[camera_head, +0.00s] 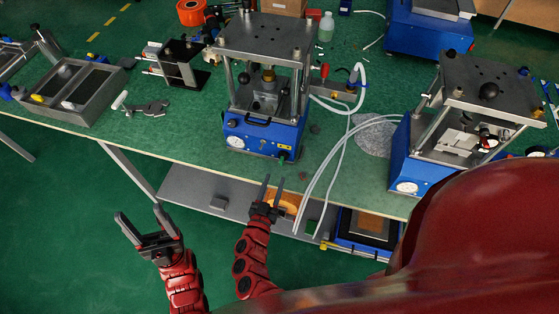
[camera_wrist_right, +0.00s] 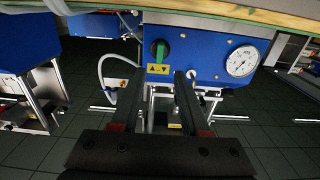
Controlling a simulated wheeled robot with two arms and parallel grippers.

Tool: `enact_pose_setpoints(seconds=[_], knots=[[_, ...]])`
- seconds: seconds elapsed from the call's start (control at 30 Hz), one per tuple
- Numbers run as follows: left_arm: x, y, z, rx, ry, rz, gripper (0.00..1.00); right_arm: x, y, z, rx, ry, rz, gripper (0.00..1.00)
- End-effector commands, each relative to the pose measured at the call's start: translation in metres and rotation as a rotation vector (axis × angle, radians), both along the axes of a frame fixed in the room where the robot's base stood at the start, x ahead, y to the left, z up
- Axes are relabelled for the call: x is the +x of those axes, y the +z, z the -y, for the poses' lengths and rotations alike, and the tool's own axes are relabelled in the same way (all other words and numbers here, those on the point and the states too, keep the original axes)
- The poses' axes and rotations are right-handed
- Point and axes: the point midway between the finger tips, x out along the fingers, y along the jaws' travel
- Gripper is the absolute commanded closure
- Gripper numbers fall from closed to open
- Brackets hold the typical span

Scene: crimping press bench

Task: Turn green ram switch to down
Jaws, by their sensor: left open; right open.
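The green ram switch (camera_head: 283,155) is a small knob at the lower right of the blue front of the middle press (camera_head: 262,136). In the right wrist view the green switch (camera_wrist_right: 160,49) shows large, its handle roughly upright in the picture, above a yellow arrow label (camera_wrist_right: 163,69). Which end is its pointer I cannot tell. My right gripper (camera_head: 272,178) is open and empty, just in front of and below the switch, apart from it. Its fingers (camera_wrist_right: 160,76) point at the panel, with the switch between and beyond their tips. My left gripper (camera_head: 138,212) is open and empty, left of the bench front.
A pressure gauge (camera_wrist_right: 242,61) sits on the same panel. White hoses (camera_head: 325,170) hang over the bench edge right of my right gripper. A second press (camera_head: 408,187) stands at right. A grey shelf (camera_head: 190,190) lies under the bench (camera_head: 170,138).

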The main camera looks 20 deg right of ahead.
Motion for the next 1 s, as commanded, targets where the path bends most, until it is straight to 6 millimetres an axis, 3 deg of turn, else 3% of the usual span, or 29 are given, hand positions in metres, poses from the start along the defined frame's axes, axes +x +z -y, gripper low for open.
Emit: enact_pose_setpoints(seconds=[0.1,0.3,0.77,1.0], knots=[[0.0,0.011,0.0,0.0,0.0,0.0,0.33,0.025,0.005,0.016,-0.004,0.001,0.002,0.55],[0.0,0.017,0.0,0.0,0.0,0.0,0.33,0.051,0.002,0.033,-0.001,0.002,0.002,0.55],[0.0,0.018,0.0,0.0,0.0,0.0,0.33,0.061,0.0,0.042,-0.001,0.0,-0.001,0.55],[0.0,0.018,0.0,0.0,0.0,0.0,0.33,0.061,0.0,0.042,-0.001,0.0,-0.001,0.95]])
